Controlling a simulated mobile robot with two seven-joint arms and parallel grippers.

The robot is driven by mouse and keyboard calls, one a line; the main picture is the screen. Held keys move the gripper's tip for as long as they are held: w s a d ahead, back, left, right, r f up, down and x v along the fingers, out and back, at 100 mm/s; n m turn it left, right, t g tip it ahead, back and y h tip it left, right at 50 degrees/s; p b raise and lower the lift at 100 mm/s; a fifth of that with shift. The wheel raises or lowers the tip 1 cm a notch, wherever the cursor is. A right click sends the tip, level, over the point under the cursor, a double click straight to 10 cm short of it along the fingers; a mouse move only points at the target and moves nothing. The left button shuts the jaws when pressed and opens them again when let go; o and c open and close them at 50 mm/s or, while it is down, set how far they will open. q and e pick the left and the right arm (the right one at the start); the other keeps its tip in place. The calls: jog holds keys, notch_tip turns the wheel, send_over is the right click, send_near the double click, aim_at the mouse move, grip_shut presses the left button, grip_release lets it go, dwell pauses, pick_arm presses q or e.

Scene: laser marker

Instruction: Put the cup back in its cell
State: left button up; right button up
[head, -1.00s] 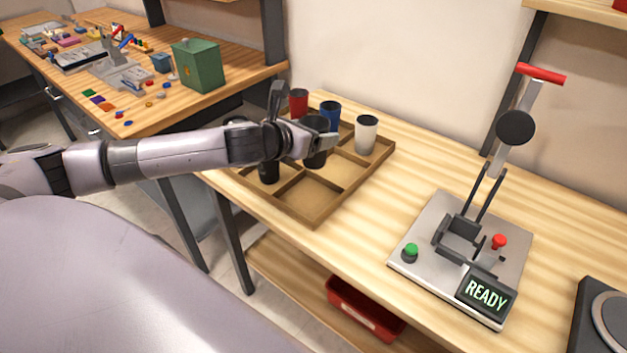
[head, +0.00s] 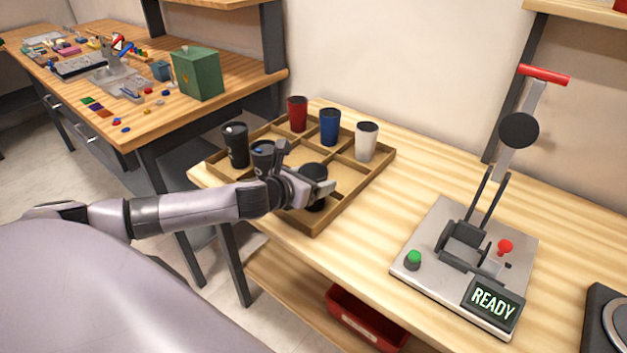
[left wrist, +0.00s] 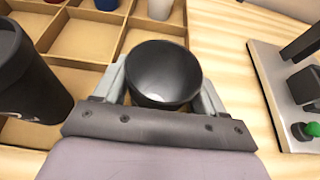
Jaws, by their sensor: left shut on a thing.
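A black cup (head: 315,172) is held in my left gripper (head: 318,188). It is upright over the near right cell of the wooden tray (head: 352,199). I cannot tell whether its base touches the tray floor. In the left wrist view the held cup (left wrist: 163,72) shows its dark open top between the two fingers (left wrist: 162,88). Part of the cup's side is hidden by the gripper in the head view. My right gripper is not in view.
The tray also holds a red cup (head: 297,113), a blue cup (head: 329,127), a white cup (head: 366,143), a black cup (head: 235,146) and a dark cup (head: 262,153) beside my gripper. A lever press (head: 465,260) with a READY display stands right. Bare tabletop lies between.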

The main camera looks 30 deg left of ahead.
pick_arm(q)
jog(key=shift+f, duration=0.1)
jog(key=o, duration=0.7)
jog(key=shift+r, duration=0.2)
jog(key=shift+s, duration=0.25)
jog(key=d+v, duration=0.1)
jog(key=v, duration=1)
jog(key=shift+s+a, duration=0.2)
jog(key=shift+a, duration=0.25)
